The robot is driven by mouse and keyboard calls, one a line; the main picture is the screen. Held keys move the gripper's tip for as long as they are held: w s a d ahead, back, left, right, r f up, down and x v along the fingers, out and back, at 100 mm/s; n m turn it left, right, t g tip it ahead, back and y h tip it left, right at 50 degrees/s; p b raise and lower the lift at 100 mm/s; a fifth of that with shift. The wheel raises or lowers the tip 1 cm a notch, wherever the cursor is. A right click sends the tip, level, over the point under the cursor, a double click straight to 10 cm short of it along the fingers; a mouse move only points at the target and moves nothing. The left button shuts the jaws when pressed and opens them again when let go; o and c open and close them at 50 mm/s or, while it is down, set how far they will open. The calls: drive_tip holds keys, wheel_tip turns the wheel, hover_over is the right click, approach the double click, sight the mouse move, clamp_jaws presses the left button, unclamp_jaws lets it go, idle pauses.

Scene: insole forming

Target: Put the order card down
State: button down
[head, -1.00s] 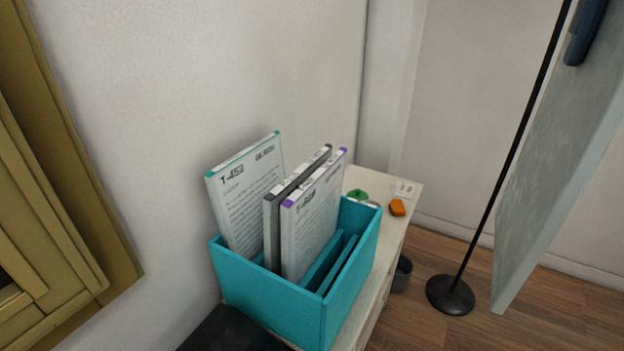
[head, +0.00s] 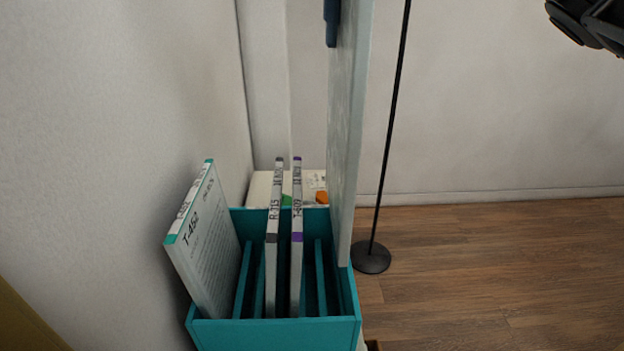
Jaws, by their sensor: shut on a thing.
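The order card is a pale grey panel (head: 350,130), large and near the camera, seen almost edge-on and upright. A dark blue finger of my gripper (head: 332,22) lies against its upper left side; the rest of the gripper is out of the picture. The gripper is shut on the card. Its lower end overlaps the right wall of the teal rack (head: 275,334) in the picture; I cannot tell whether they touch. The rack holds a tilted card T-452 (head: 212,245), an upright grey-topped card R-715 (head: 272,235) and an upright purple-topped card T-609 (head: 297,235).
Empty slots between teal dividers (head: 320,280) show right of the purple-topped card. Behind the rack, a pale cabinet top (head: 262,188) carries a small orange block (head: 322,198). A black stand (head: 371,258) is on the wooden floor to the right. A wall is close on the left.

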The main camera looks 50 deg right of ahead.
sight(339, 140)
wheel_tip(339, 140, down, 27)
drive_tip(key=shift+f+p, duration=0.15)
drive_tip(key=shift+p, duration=0.25)
drive_tip(key=shift+f, duration=0.15)
drive_tip(key=c, duration=1)
unclamp_jaws()
wheel_tip(339, 140, up, 12)
drive_tip(key=shift+r+b, duration=0.2)
drive_tip(key=shift+b, duration=0.3)
